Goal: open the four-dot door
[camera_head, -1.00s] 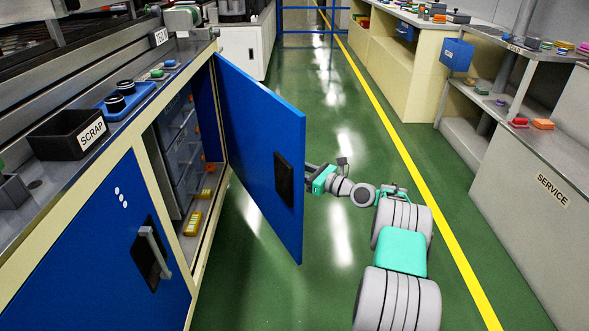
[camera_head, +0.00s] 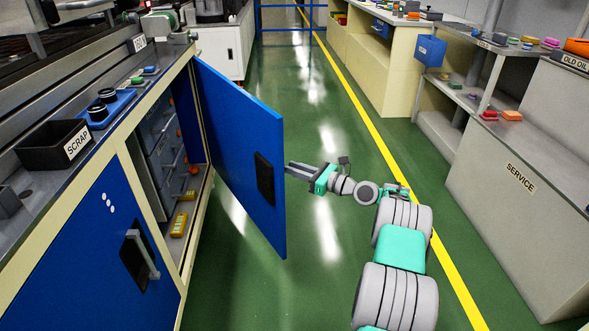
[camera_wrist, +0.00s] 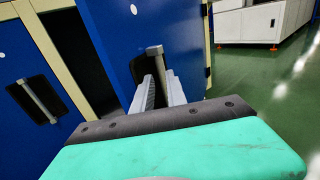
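A blue door (camera_head: 235,135) stands swung out from the cabinet, with the inside open to view. In the head view I see its inner face and a black plate (camera_head: 265,178). The wrist view shows its outer face (camera_wrist: 115,30) with one white dot near the top edge; its full dot count is cut off. Its grey bar handle (camera_wrist: 155,62) lies just beyond my fingertips. My gripper (camera_head: 290,168) is on the outer side of this door, fingers apart and empty. The nearer blue door (camera_head: 75,245) is closed and shows several white dots and a handle (camera_head: 143,255).
The open cabinet holds grey drawers (camera_head: 165,150) and a yellow part (camera_head: 179,225). A black SCRAP bin (camera_head: 50,145) sits on the bench above. The green aisle floor (camera_head: 310,230) is clear around my arm. A SERVICE counter (camera_head: 510,200) stands at the right.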

